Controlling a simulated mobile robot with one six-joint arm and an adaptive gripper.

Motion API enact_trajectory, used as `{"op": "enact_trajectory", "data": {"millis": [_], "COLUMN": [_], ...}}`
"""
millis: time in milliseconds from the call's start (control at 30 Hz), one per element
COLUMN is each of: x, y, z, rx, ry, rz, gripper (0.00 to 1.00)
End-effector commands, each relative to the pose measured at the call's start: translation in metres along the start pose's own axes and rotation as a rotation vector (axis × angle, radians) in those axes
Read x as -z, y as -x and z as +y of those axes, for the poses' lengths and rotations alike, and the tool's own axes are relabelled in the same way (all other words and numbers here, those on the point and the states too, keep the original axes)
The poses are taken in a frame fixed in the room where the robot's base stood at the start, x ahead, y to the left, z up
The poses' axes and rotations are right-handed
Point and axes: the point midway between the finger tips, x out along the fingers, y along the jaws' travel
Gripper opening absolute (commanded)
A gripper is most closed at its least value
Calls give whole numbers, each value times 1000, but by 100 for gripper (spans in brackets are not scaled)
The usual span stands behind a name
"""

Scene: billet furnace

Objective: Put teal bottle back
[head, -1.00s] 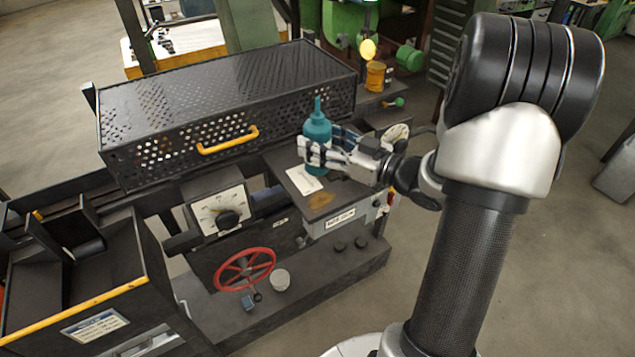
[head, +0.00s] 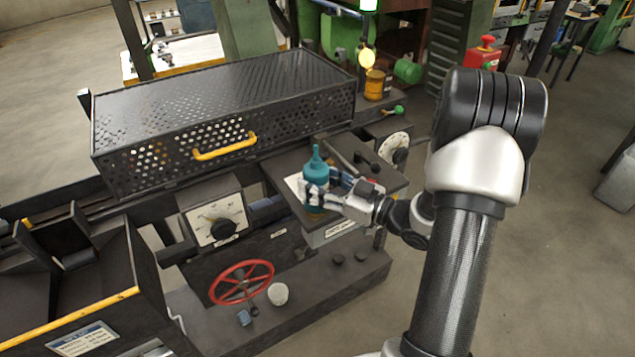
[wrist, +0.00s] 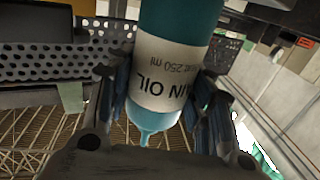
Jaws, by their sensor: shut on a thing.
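The teal bottle (head: 315,178) is upright in the head view, its nozzle pointing up, over the front part of the dark machine shelf (head: 283,166). My gripper (head: 322,192) is shut on its body from the right. In the wrist view the bottle (wrist: 178,25) appears upside down between my gripper's fingers (wrist: 165,110), with a white label reading "IN OIL" and "250 ml". I cannot tell whether the bottle's base touches the shelf.
A black perforated cover (head: 125,160) with a yellow handle (head: 225,147) stands behind and left. A dial (head: 394,148) and an amber container (head: 375,85) are to the right and behind.

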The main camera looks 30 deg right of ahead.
Motion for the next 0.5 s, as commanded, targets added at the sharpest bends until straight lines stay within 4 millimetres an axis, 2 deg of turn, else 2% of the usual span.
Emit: {"op": "enact_trajectory", "data": {"millis": [133,167,433,500], "x": [-5,-4,-4,-4], "y": [0,0,0,0], "z": [0,0,0,0], "rx": [0,0,0,0], "ry": [0,-1,-1,-1], "rz": [1,-1,-1,-1], "gripper": [17,50,68,68]}}
